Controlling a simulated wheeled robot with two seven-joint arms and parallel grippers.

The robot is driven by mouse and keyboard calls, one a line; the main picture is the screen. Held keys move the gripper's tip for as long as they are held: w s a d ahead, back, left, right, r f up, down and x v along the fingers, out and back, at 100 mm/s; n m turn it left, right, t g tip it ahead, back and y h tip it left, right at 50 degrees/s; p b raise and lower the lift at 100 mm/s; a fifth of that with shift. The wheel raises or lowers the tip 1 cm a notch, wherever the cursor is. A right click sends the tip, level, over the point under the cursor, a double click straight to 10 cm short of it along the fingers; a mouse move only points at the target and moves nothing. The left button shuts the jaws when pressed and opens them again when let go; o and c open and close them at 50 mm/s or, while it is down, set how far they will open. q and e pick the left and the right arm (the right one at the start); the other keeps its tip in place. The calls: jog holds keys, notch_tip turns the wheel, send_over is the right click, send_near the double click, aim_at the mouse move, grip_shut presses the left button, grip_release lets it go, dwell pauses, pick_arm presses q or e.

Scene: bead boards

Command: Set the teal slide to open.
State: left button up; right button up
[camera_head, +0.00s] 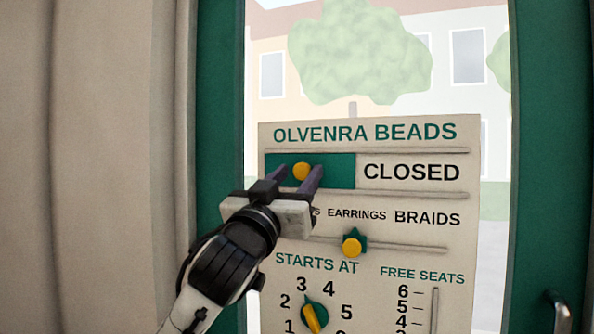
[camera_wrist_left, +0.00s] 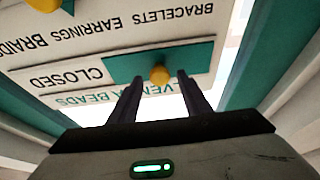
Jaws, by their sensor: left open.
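The teal slide (camera_head: 340,172) is a flat panel with a yellow knob (camera_head: 302,171), near the top of the sign board (camera_head: 400,262). It sits at the left end of its track and the word CLOSED shows to its right. My left gripper (camera_head: 297,180) is open, with its fingers on either side of the yellow knob. In the left wrist view the slide (camera_wrist_left: 125,67) and its knob (camera_wrist_left: 160,75) show between and just beyond the open fingertips (camera_wrist_left: 160,80). I cannot tell whether the fingers touch the knob. My right gripper is out of view.
Below the slide, a star-shaped pointer with a yellow knob (camera_head: 352,247) sits on a rail. Lower are a dial (camera_head: 314,314) and a vertical free-seats slot (camera_head: 434,312). A green door frame (camera_head: 220,90) and a door handle (camera_head: 560,310) flank the glass.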

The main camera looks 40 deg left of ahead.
pick_arm(q)
jog(key=shift+w, duration=0.15)
jog(key=shift+c, duration=0.5)
grip_shut()
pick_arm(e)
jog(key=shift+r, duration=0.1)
pick_arm(q)
jog(key=shift+w+d, duration=0.1)
